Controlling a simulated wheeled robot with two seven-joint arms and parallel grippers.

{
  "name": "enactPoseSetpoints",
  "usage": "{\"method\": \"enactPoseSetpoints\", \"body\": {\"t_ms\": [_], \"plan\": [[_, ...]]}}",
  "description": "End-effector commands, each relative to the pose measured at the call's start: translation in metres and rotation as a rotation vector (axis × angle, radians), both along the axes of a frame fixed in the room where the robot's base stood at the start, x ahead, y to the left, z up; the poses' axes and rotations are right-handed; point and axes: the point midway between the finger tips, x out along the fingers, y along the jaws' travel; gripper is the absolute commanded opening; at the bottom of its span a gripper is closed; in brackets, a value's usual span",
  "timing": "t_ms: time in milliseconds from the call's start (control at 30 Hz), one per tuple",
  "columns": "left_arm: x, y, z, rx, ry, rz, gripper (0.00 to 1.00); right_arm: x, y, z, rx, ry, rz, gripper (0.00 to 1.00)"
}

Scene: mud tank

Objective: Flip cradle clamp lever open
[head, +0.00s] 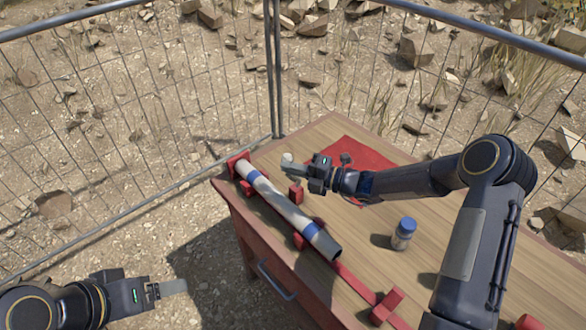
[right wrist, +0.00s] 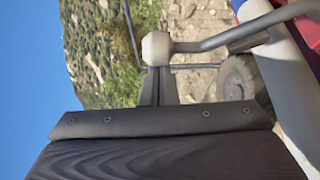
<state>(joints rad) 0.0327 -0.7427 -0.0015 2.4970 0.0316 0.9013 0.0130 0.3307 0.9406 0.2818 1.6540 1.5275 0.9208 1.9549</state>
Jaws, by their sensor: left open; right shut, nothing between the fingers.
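A grey tube with blue bands (head: 292,214) lies in a red cradle (head: 235,163) along the table's left edge. A pale round knob (head: 287,158) shows at the tip of my right gripper (head: 290,170). In the right wrist view the lever's pale knob (right wrist: 156,48) sits at the end of a grey rod (right wrist: 215,40) that runs right toward a red part. My right gripper's fingers (right wrist: 158,84) are shut and empty, just below the knob; whether they touch it I cannot tell. My left gripper (head: 178,287) is open and empty, low on the left, away from the table.
A blue-capped bottle (head: 402,234) stands on the wooden table (head: 360,235), right of the tube. A red mat (head: 375,160) lies at the back, behind my right forearm. Wire fencing (head: 130,120) surrounds the table on rocky ground. The table has a drawer handle (head: 277,282) at its front.

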Motion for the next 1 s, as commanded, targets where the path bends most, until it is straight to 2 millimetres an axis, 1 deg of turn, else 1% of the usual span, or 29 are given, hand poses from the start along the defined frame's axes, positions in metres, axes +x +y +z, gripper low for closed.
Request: {"method": "enactPoseSetpoints", "body": {"t_ms": [33, 167, 267, 433, 700, 1000], "plan": [[0.0, 0.0, 0.01, 0.0, 0.0, 0.0, 0.76, 0.005, -0.005, 0.006, 0.037, 0.028, -0.003, 0.0], [0.0, 0.0, 0.017, 0.0, -0.001, 0.0, 0.76, 0.016, -0.02, 0.008, 0.137, 0.098, -0.002, 0.0], [0.0, 0.0, 0.018, 0.0, -0.001, 0.0, 0.76, 0.025, -0.032, 0.008, 0.214, 0.153, -0.002, 0.0], [0.0, 0.0, 0.014, 0.0, -0.001, 0.0, 0.76, 0.039, -0.052, 0.006, 0.334, 0.24, 0.0, 0.0], [0.0, 0.0, 0.001, 0.0, -0.001, 0.0, 0.76, 0.058, -0.078, -0.001, 0.324, 0.233, 0.0, 0.0], [0.0, 0.0, -0.008, 0.0, -0.001, 0.0, 0.76, 0.07, -0.094, -0.007, 0.322, 0.233, 0.001, 0.0]]}}
